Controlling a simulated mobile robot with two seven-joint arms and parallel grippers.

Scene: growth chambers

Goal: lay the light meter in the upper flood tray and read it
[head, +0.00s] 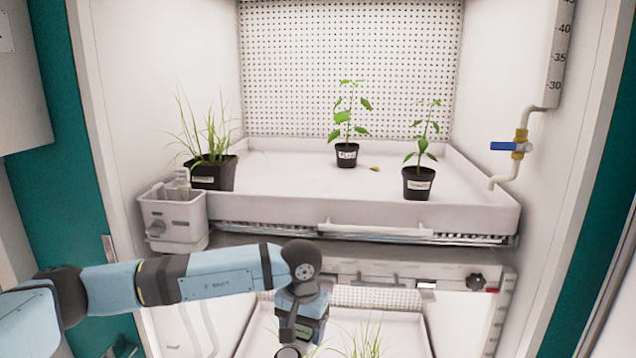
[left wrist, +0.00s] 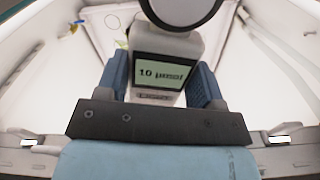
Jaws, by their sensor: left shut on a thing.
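The light meter (left wrist: 166,45) is a grey-white body with a round pale sensor disc and a lit screen (left wrist: 160,72). The screen reads about "10" or "1.0", with a blurred unit. My left gripper (left wrist: 160,80) is shut on the meter, one blue finger on each side. In the head view the left gripper (head: 290,345) hangs at the bottom edge, below and in front of the upper flood tray (head: 275,209), with the meter mostly out of sight. The upper tray is white and holds potted plants. My right gripper is not in view.
On the upper tray stand a grass pot (head: 212,175) at left, a middle seedling pot (head: 346,155) and a right seedling pot (head: 418,184). A grey box (head: 173,218) hangs at the tray's left corner; a blue-handled valve (head: 508,147) is at right.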

